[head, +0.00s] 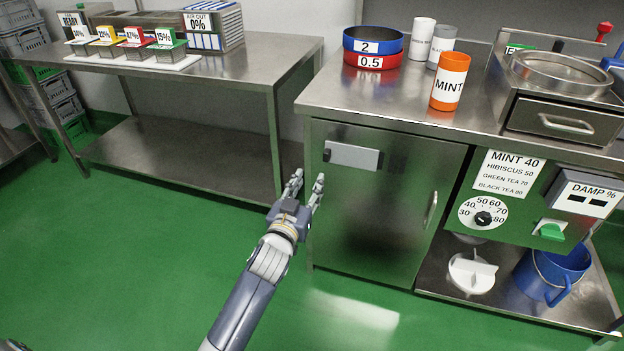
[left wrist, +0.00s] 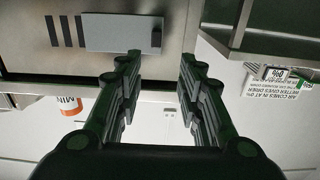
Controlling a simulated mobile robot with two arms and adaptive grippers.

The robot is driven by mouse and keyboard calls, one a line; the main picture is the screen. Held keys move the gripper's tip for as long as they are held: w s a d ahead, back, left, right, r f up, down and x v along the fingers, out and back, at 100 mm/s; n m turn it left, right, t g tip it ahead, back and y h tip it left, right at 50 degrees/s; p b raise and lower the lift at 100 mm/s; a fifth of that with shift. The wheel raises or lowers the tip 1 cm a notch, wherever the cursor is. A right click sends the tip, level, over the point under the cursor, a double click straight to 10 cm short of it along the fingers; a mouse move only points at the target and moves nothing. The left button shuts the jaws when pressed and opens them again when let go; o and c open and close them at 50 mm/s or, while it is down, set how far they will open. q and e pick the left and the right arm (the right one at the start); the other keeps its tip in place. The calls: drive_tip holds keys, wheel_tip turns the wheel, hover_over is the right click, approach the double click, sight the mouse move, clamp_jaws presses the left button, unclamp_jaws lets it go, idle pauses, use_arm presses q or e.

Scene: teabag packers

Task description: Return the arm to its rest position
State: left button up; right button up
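My left gripper (head: 307,193) is in front of the steel cabinet, below the counter top, in the head view. Its two fingers are apart with nothing between them. The left wrist view also shows the gripper (left wrist: 160,75) open and empty, with a steel surface and a grey plate (left wrist: 123,32) beyond the fingertips. My left arm (head: 250,295) reaches up from the bottom of the head view. My right gripper is not in either view.
The steel cabinet (head: 370,230) stands close in front of the gripper. Its counter holds an orange MINT canister (head: 449,82) and stacked sieves (head: 372,48). A steel table (head: 235,75) with small coloured boxes stands at left. The green floor (head: 140,250) is clear around the arm.

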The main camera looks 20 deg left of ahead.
use_arm(q)
drive_tip(key=s+f+m+g, duration=0.1)
drive_tip(key=s+f+g, duration=1)
drive_tip(key=s+f, duration=1.35)
use_arm(e)
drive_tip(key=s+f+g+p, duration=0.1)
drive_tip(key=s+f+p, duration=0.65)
drive_tip(key=p, duration=0.35)
use_arm(q)
drive_tip(key=s+f+g+p, duration=0.2)
drive_tip(key=s+f, duration=0.2)
drive_tip(key=s, duration=0.6)
drive_tip(key=s+f+m+g+p, duration=0.1)
drive_tip(key=s+f, duration=0.4)
drive_tip(key=s, duration=0.5)
drive_tip(key=s+f+g+p, duration=0.3)
drive_tip(key=s+f+p, duration=0.2)
drive_tip(key=s, duration=0.6)
drive_tip(key=shift+a+f+m+h, duration=0.25)
drive_tip(key=shift+a+m+h, duration=0.05)
drive_tip(key=shift+m, duration=0.1)
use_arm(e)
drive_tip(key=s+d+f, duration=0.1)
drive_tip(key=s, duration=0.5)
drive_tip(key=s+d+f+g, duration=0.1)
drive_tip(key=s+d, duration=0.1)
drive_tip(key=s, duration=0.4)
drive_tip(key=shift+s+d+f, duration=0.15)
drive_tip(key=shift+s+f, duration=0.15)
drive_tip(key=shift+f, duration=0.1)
